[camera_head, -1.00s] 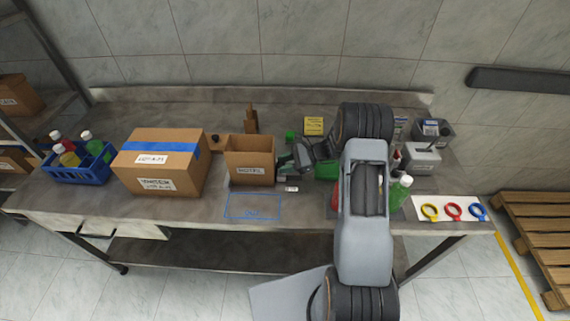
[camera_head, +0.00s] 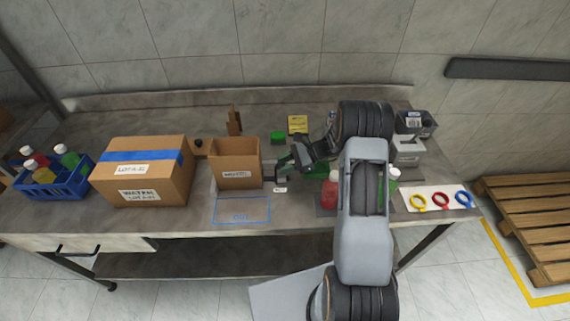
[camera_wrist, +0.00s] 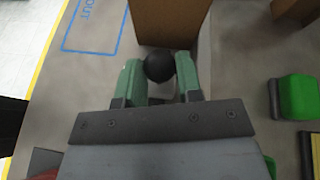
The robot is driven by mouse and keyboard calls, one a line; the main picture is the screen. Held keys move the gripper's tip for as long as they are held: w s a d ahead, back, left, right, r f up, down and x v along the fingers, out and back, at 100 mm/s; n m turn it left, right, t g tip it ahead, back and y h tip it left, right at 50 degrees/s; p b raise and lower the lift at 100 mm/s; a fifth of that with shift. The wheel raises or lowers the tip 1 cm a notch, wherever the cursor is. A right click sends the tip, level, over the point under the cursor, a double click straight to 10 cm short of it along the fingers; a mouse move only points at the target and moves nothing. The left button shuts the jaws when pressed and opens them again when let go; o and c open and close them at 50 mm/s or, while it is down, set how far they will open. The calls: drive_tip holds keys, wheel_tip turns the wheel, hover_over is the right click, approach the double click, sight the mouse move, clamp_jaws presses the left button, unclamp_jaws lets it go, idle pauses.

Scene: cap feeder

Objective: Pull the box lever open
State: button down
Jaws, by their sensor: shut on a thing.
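The box (camera_head: 237,178) is a brown open-topped carton with a white label, standing on the bench in the head view. In the wrist view its brown side (camera_wrist: 168,25) is at the top, just beyond my fingers. A round black knob (camera_wrist: 160,67), which looks like the end of the lever, sits between my two green fingers. My gripper (camera_wrist: 160,78) is shut on this knob. In the head view my gripper (camera_head: 281,167) is just right of the box, and the knob cannot be made out there. The lever's shaft and its joint are hidden.
A closed carton (camera_head: 140,175) with blue tape and a blue crate (camera_head: 52,188) of bottles stand to the left. A green block (camera_head: 277,138) and yellow sign (camera_head: 298,124) are behind my gripper. A red bottle (camera_head: 329,192) stands close to my arm. The blue outlined area (camera_head: 242,211) is clear.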

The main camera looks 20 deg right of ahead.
drive_tip(key=c, duration=0.8)
unclamp_jaws()
drive_tip(key=shift+a, duration=0.1)
drive_tip(key=b+v, duration=0.2)
drive_tip(key=v, duration=1.2)
drive_tip(key=shift+b, duration=0.35)
drive_tip(key=s+a+r+n+h, duration=0.3)
drive_tip(key=s+a+n+h, duration=0.1)
drive_tip(key=s+n, duration=0.1)
drive_tip(key=s+a+r+n+t+h, duration=0.1)
drive_tip(key=s+a+r+n+h, duration=0.3)
drive_tip(key=s, duration=0.3)
drive_tip(key=s+a+r+n+h, duration=0.4)
drive_tip(key=s+a+n, duration=0.1)
drive_tip(key=s+n, duration=0.1)
drive_tip(key=shift+s+r+h, duration=0.15)
drive_tip(key=shift+s+h, duration=0.25)
drive_tip(key=shift+s, duration=0.25)
drive_tip(key=shift+s+n+t+h, duration=0.4)
drive_tip(key=shift+s+n+t, duration=0.45)
drive_tip(key=shift+n, duration=0.25)
